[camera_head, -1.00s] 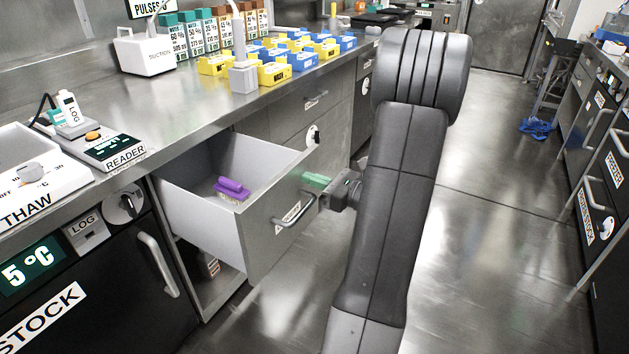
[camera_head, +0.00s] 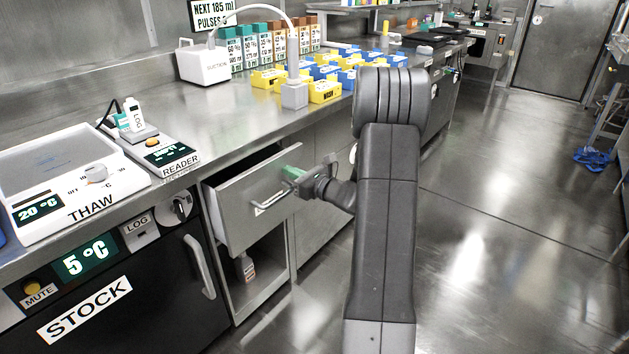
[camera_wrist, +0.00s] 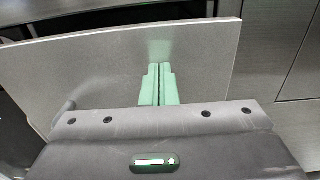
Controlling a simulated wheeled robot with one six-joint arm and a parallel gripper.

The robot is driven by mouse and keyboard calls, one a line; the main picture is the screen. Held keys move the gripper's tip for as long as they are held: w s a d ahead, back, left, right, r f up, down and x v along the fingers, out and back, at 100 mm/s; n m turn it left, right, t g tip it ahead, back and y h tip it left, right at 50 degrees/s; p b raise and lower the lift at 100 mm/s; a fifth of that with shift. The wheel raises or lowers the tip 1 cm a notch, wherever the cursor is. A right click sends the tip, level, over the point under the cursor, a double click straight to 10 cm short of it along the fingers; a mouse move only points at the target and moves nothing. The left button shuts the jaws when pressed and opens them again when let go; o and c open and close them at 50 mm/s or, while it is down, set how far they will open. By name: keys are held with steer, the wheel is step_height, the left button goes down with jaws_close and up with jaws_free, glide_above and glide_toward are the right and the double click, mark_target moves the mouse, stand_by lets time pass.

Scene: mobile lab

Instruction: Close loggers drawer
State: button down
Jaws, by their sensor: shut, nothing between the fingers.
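The drawer (camera_head: 240,212) is a grey metal one under the bench, with a bar handle (camera_head: 271,201) on its front. My gripper (camera_head: 289,172) has green fingers, shut and empty, at the upper right of the drawer front, right of the handle. The fingertips appear to touch the panel. In the wrist view, the shut fingers (camera_wrist: 160,69) point at the flat drawer front (camera_wrist: 205,62), whose top edge shows beyond them.
Below the drawer is an open shelf with a bottle (camera_head: 246,267). Left is the black STOCK unit (camera_head: 120,300) with a handle. The bench holds the THAW device (camera_head: 75,190), reader (camera_head: 165,160) and racks (camera_head: 325,90). The floor at right (camera_head: 480,250) is clear.

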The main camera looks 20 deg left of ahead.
steer(key=x, duration=0.9)
steer(key=shift+w+a, duration=0.15)
steer(key=shift+a, duration=0.2)
steer(key=shift+r, duration=0.25)
steer(key=p+v, duration=0.1)
steer(key=v, duration=1.3)
steer(key=shift+d+f+p, duration=0.15)
steer(key=shift+f+p, duration=0.1)
steer(key=shift+p, duration=0.15)
steer(key=b+x, duration=0.1)
steer(key=x, duration=1.2)
steer(key=shift+a+b, duration=0.3)
steer(key=shift+a, duration=0.05)
